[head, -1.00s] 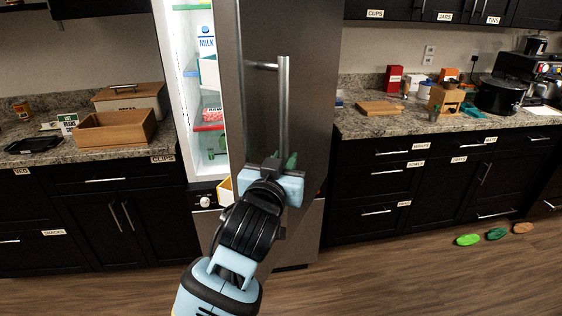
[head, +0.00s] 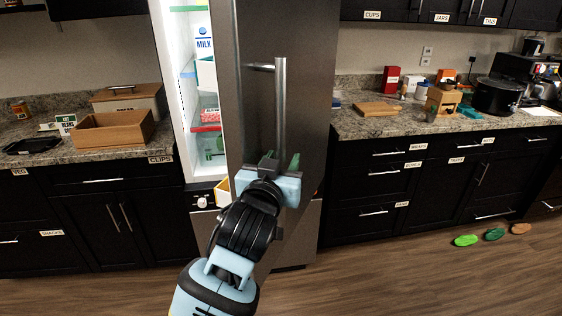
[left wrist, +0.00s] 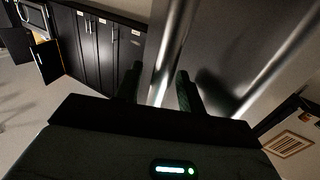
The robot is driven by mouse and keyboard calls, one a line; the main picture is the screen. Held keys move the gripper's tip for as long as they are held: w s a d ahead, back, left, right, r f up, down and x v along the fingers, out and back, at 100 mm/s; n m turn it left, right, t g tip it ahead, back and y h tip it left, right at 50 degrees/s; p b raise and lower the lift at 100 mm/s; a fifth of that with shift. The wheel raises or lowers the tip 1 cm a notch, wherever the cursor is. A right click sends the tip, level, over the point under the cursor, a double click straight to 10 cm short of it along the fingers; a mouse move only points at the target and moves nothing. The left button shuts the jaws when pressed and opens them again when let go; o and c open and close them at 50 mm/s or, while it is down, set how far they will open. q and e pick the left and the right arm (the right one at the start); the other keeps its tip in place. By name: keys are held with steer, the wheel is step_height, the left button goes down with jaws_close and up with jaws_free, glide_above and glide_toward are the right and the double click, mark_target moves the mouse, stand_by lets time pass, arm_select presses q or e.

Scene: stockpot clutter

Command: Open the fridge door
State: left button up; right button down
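The fridge (head: 291,236) stands in the middle of the head view. Its tall steel door (head: 305,90) is part open, swung to the right, and the lit inside shows on the left. The door's vertical bar handle (head: 281,100) is on the front; its lower end is by my left gripper (head: 280,165). In the left wrist view the handle (left wrist: 168,60) runs between the two dark fingers of my left gripper (left wrist: 159,88). The fingers are apart, with a gap showing at either side of the bar. My right gripper is in neither view.
Milk (head: 204,43) and other food stand on the fridge shelves. Counters flank the fridge, with a wooden box (head: 113,131) on the left and a cutting board (head: 376,109) on the right. Several coloured oval things (head: 467,240) lie on the floor at right.

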arm_select(q)
steer(key=v, duration=0.8)
stand_by(0.4)
steer(key=shift+w, duration=0.1)
